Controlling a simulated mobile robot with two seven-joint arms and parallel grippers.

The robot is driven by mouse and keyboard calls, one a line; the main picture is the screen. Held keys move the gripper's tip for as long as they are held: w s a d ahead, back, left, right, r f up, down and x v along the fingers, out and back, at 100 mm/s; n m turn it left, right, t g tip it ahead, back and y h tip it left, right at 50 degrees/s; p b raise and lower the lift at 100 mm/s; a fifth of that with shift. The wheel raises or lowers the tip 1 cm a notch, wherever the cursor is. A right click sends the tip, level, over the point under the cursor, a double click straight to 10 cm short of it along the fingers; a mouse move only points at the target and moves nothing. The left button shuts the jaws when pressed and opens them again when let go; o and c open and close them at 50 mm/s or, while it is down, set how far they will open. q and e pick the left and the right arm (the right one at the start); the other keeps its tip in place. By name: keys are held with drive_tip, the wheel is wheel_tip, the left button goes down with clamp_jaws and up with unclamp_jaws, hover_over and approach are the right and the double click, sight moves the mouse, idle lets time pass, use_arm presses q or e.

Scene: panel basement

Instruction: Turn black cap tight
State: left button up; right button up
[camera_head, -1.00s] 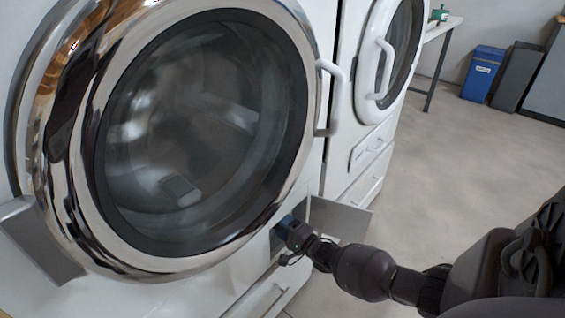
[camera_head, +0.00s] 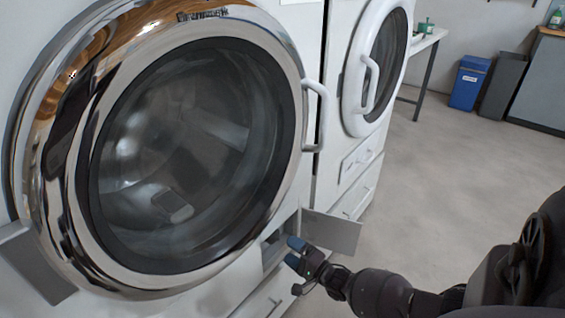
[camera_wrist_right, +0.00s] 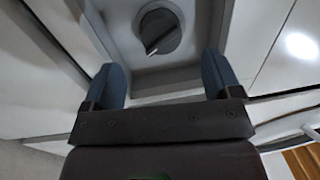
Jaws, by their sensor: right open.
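The black cap (camera_wrist_right: 158,30) is a round dark grey knob with a raised grip bar set at a slant, inside a recess low on the washer's front. It shows in the right wrist view at the top centre. My right gripper (camera_wrist_right: 166,78) is open and empty, its two blue-grey fingertips on either side below the cap and apart from it. In the head view my right gripper (camera_head: 292,252) is just in front of the open recess, and the cap itself cannot be made out there. My left gripper is not in view.
The recess's flap (camera_head: 332,235) stands open just right of my right gripper. The large washer door (camera_head: 185,150) is shut above it, with a white handle (camera_head: 318,115). A second machine (camera_head: 375,70) stands to the right. A blue bin (camera_head: 469,83) is far back; the floor between is clear.

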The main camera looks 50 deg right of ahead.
drive_tip(key=shift+s+d+f, duration=0.15)
drive_tip(key=shift+s, duration=1.65)
